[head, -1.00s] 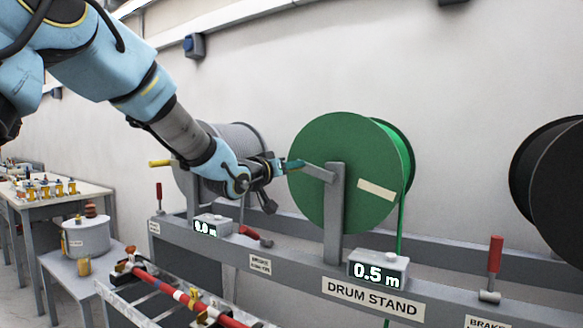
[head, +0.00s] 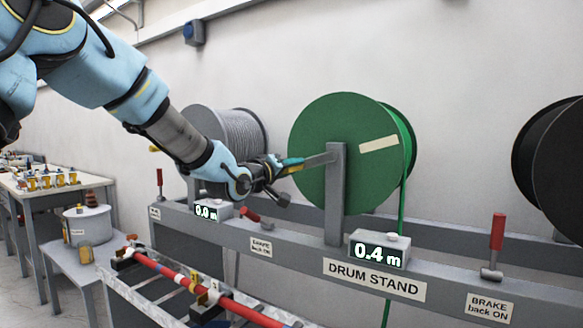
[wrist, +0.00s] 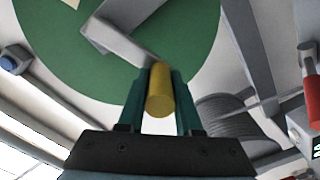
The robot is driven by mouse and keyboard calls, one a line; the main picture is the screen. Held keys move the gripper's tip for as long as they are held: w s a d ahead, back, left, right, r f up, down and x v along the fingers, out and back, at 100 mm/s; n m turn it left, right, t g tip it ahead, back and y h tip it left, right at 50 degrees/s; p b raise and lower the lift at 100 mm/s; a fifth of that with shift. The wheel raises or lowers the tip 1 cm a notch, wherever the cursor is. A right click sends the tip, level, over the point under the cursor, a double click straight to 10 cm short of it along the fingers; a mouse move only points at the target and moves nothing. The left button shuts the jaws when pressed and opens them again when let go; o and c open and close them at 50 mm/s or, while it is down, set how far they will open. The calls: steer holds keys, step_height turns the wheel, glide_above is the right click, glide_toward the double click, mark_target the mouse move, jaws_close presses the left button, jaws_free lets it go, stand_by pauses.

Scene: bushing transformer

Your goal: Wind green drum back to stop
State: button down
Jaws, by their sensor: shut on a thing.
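The green drum (head: 318,165) stands on the drum stand (head: 290,243). It carries a pale label strip (head: 379,144) at its upper right, and a green line hangs from its right side. A grey crank arm (head: 318,160) runs left from its hub to a yellow handle. My gripper (head: 290,164) is at the crank's outer end, left of the hub. In the wrist view its two green fingers are shut on the yellow crank handle (wrist: 160,92). The counter (head: 379,250) in front of the green drum reads 0.4 m.
A grey drum (head: 240,135) stands behind my gripper, with a counter (head: 207,211) reading 0.0 m. A black drum (head: 555,170) is at the right. A red brake lever (head: 496,235) stands upright at front right; another red lever (head: 250,214) lies tilted near the grey drum.

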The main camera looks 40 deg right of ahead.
steer(key=shift+f, duration=0.35)
steer(key=c, duration=0.8)
jaws_free()
steer(key=shift+o, duration=1)
steer(key=shift+r, duration=0.1)
steer(key=shift+a, duration=0.1)
steer(key=b+v, duration=0.3)
steer(key=v, duration=0.7)
steer(key=shift+a, duration=0.3)
